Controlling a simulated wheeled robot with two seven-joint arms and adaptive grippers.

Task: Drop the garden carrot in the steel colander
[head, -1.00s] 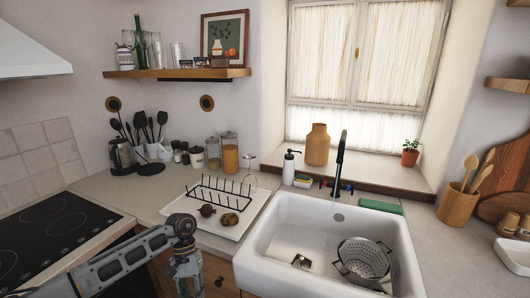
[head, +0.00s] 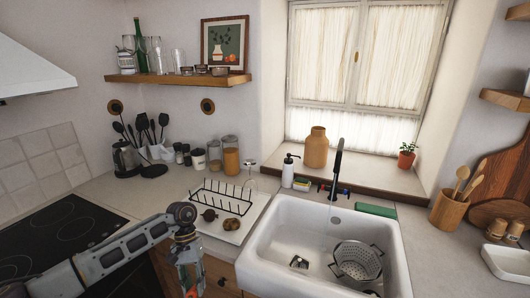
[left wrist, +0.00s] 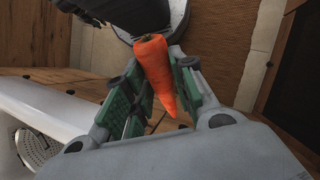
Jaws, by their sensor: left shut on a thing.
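The carrot (left wrist: 154,66) is orange and tapered, and it sits between the green-padded fingers of my left gripper (left wrist: 152,98) in the left wrist view. The gripper is shut on it. In the head view my left gripper (head: 190,280) hangs low in front of the counter, left of the sink, with a bit of orange between its fingers. The steel colander (head: 357,262) stands in the right part of the white sink, to the right of the gripper. Part of it also shows in the left wrist view (left wrist: 36,145). My right gripper is out of view.
The white sink (head: 262,246) has a raised front wall between my left gripper and the colander. A black tap (head: 336,165) stands behind it. A dish rack tray (head: 238,233) with two dark round items lies left of the sink. A stovetop (head: 50,240) is further left.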

